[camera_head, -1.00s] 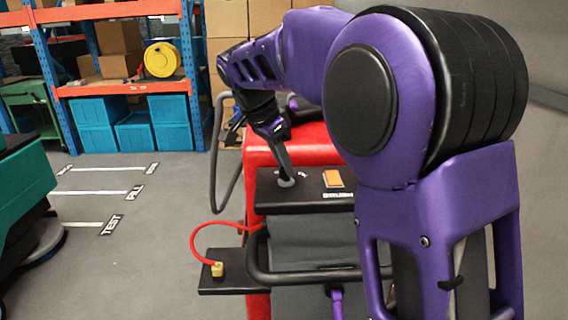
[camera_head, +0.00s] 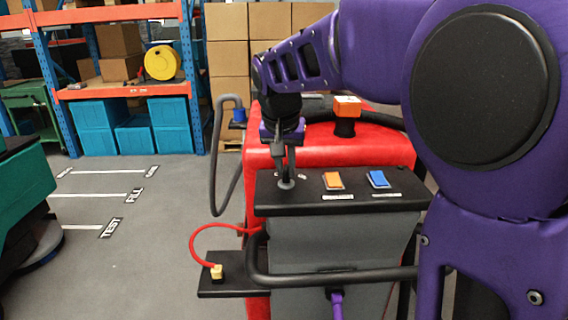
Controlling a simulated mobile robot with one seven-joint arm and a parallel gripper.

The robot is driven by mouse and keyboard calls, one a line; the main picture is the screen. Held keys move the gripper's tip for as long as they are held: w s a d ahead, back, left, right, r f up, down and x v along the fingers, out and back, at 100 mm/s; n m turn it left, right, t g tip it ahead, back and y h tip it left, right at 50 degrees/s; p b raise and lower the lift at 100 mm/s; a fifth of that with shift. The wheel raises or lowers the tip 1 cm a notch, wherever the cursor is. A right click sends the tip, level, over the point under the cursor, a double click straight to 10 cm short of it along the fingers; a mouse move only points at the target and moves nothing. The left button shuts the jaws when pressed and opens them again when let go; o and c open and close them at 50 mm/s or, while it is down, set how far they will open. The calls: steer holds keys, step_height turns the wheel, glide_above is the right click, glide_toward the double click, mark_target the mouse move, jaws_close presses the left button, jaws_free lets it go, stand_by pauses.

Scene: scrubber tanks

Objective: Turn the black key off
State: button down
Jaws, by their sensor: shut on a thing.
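The black key is in the round grey switch (camera_head: 286,184) at the left end of the black control panel (camera_head: 300,208) on the red and grey scrubber. The key itself is mostly hidden by my gripper and too small to make out. My gripper (camera_head: 286,170) points down over the switch and is shut on the key. I cannot tell the key's turn angle from this view.
An orange rocker switch (camera_head: 333,181) and a blue one (camera_head: 378,179) sit to the right on the panel. A black handlebar (camera_head: 330,278) runs in front. A yellow connector (camera_head: 217,271) with a red cable stands on a lower shelf at left.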

steer(key=shift+n+y+p, duration=0.35)
steer(key=shift+n+y, duration=0.15)
steer(key=shift+n, duration=0.6)
steer(key=c, duration=0.9)
jaws_free()
steer(key=shift+o, duration=0.2)
